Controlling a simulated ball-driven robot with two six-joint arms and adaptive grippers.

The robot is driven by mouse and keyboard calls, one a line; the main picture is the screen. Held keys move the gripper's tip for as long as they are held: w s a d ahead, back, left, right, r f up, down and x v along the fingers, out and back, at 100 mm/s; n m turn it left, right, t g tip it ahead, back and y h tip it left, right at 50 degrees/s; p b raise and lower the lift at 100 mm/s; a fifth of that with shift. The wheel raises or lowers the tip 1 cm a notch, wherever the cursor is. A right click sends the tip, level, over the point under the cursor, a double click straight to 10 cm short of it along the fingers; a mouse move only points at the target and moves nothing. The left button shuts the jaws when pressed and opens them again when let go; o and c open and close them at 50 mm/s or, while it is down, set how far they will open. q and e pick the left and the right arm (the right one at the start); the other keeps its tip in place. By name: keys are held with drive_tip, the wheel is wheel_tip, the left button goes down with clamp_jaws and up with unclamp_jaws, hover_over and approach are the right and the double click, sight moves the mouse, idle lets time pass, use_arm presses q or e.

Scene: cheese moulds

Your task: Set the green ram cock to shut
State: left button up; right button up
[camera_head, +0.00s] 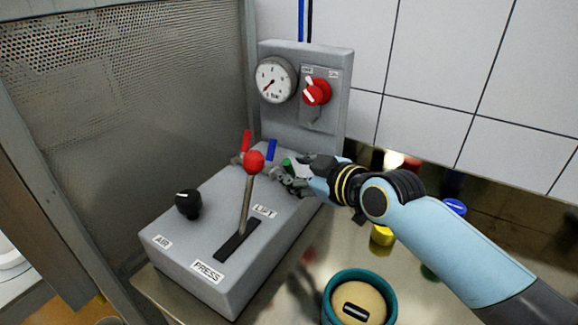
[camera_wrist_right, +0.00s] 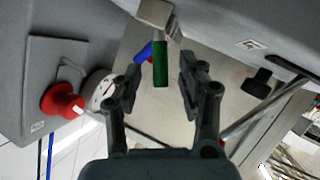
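The green ram cock (camera_head: 287,164) is a short green lever at the back right of the grey control box; my right gripper partly hides it. In the right wrist view the green lever (camera_wrist_right: 160,66) hangs from a pale metal block (camera_wrist_right: 155,12). My right gripper (camera_head: 290,180) reaches in from the right, low over the box top. In the wrist view the right gripper (camera_wrist_right: 160,72) is open, its fingers on either side of the green lever, with a visible gap at each side. My left gripper is in neither view.
A blue lever (camera_head: 271,150) and a red lever (camera_head: 246,141) stand left of the green one. A red-knobbed press lever (camera_head: 253,161) rises close to my right gripper. A gauge (camera_head: 275,79) and red rotary switch (camera_head: 317,92) sit behind. A teal mould (camera_head: 334,290) stands in front.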

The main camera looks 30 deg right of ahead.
drive_tip(key=shift+x, duration=1.5)
drive_tip(key=shift+c, duration=0.6)
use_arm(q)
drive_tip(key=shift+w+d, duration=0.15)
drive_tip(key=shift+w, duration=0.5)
use_arm(e)
clamp_jaws()
